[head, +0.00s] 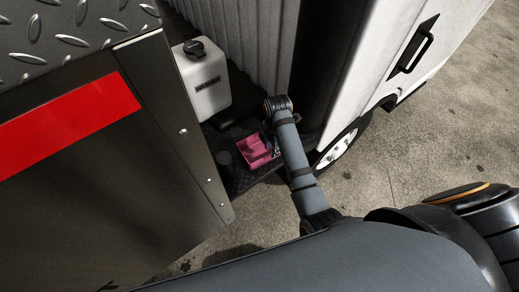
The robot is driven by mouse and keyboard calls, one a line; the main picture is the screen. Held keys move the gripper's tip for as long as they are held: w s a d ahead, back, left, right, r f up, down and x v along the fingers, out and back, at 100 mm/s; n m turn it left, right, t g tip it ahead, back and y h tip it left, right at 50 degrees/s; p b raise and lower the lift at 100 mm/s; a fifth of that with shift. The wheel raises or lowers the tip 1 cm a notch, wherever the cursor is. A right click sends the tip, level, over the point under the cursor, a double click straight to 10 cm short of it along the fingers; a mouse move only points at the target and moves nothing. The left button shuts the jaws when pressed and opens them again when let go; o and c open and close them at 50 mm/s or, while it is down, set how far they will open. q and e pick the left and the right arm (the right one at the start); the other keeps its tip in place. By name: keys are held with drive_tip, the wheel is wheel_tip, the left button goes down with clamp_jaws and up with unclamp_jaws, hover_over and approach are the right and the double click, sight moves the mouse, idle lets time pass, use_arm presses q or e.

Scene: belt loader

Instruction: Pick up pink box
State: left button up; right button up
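The pink box (256,152) is small and lies in the dark recess between the metal side panel and the white vehicle. My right arm reaches down to it from the lower right. My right gripper (268,141) is at the box's right edge, dark against a dark background and partly hidden by my own wrist. I cannot tell whether its fingers touch the box or are open or shut. My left gripper is not in view.
A white canister (204,82) with a black cap stands behind the box. The metal panel (172,125) with a red stripe borders the left. The white vehicle's wheel (340,150) is close on the right.

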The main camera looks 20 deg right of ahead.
sight(270, 155)
drive_tip(key=shift+w+f, duration=0.15)
drive_tip(key=shift+w, duration=0.05)
drive_tip(key=f, duration=0.1)
drive_tip(key=f+p, duration=0.1)
drive_tip(key=f, duration=0.1)
drive_tip(key=f+p, duration=0.1)
drive_tip(key=shift+s+a+f, duration=0.15)
drive_tip(key=shift+s+a, duration=0.05)
drive_tip(key=shift+s, duration=0.1)
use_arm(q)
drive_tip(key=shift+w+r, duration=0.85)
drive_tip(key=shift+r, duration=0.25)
use_arm(e)
drive_tip(key=shift+w+f, duration=0.15)
drive_tip(key=shift+f, duration=0.3)
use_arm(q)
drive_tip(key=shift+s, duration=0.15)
use_arm(e)
clamp_jaws()
